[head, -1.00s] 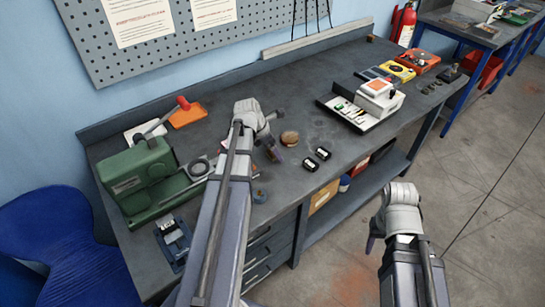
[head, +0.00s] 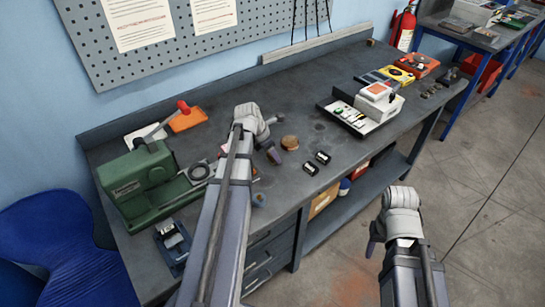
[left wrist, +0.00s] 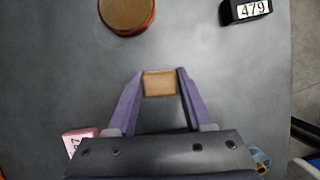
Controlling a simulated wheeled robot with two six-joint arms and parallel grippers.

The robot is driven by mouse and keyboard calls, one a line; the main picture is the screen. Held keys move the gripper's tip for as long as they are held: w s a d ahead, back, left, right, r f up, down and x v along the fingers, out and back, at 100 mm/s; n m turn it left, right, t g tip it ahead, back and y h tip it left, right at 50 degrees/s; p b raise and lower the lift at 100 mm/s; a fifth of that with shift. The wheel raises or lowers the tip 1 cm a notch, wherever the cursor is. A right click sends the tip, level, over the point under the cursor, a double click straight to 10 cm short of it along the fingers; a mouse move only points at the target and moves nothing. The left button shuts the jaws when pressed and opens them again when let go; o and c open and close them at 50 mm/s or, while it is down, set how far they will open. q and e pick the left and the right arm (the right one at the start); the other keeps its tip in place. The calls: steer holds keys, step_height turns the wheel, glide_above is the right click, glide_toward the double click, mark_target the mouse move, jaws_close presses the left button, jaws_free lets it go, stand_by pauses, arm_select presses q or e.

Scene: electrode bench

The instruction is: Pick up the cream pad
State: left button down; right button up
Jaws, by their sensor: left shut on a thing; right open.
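The cream pad (left wrist: 159,84) is a small tan, roughly square piece between the fingertips of my left gripper (left wrist: 160,76) in the left wrist view. The purple fingers touch it on both sides, and the gripper is shut on it. In the head view my left gripper (head: 273,156) is low over the dark bench, and the pad is hidden there. I cannot tell whether the pad still touches the bench. My right gripper (head: 374,246) is open, out over the floor beyond the bench's front edge; its fingertips are small in view.
A round brown disc (head: 290,142) and black numbered blocks (head: 322,157) lie near my left gripper. A pink block (left wrist: 76,138) lies close by. A green machine (head: 143,184) stands to the left. A white device (head: 379,103) stands to the right.

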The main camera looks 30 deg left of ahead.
arm_select(q)
step_height(320, 180, up, 10)
steer(key=p, duration=1)
steer(key=c, duration=0.8)
jaws_free()
steer(key=shift+c, duration=0.2)
steer(key=c, duration=0.6)
steer(key=shift+c, duration=0.2)
